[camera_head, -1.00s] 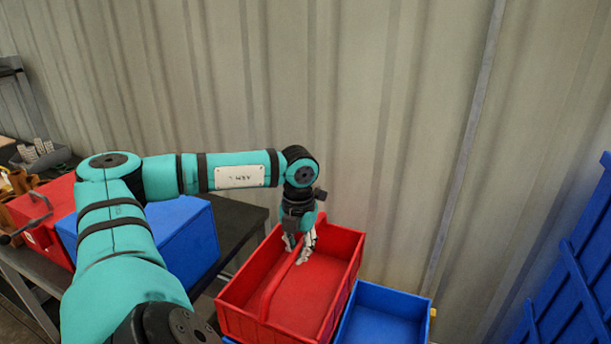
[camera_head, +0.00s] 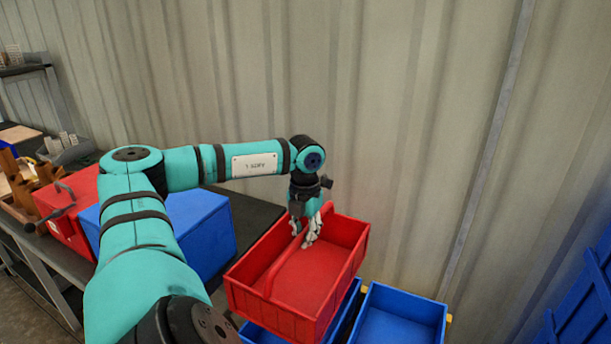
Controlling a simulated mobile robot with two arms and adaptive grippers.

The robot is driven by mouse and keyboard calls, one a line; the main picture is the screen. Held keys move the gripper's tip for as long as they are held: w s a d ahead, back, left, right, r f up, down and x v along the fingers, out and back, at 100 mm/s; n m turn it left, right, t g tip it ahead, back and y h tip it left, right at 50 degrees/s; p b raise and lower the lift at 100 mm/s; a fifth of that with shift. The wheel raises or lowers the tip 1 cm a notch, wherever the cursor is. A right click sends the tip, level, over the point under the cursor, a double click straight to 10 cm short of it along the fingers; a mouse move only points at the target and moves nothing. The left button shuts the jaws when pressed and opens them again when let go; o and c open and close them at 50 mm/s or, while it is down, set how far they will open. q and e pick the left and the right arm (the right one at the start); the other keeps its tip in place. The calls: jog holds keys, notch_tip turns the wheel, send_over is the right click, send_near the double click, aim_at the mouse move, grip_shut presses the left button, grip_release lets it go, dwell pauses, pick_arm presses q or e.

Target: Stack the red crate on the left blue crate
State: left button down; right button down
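The red crate (camera_head: 318,285) is an open box with a bar handle across its middle. My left gripper (camera_head: 307,238) comes down from above and is shut on the far part of that handle. The left blue crate (camera_head: 347,314) is under the red crate and mostly hidden; blue shows along the red crate's right side and front corner. I cannot tell whether the two touch. My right gripper is not in view.
Another open blue crate (camera_head: 400,325) stands just to the right. On the left, a dark bench (camera_head: 248,222) carries a blue box (camera_head: 200,235), a red toolbox (camera_head: 75,215) and a grey bin (camera_head: 68,150). A corrugated wall closes the back.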

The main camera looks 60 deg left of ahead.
pick_arm(q)
jog(key=b, duration=0.6)
send_over(305, 280)
jog(key=shift+a+f, duration=0.1)
jog(key=shift+f, duration=4.3)
jog(key=shift+f+b, duration=0.55)
jog(key=shift+b, duration=0.1)
jog(key=c, duration=1.4)
grip_release()
notch_tip(305, 280, up, 8)
jog(key=shift+r, duration=0.1)
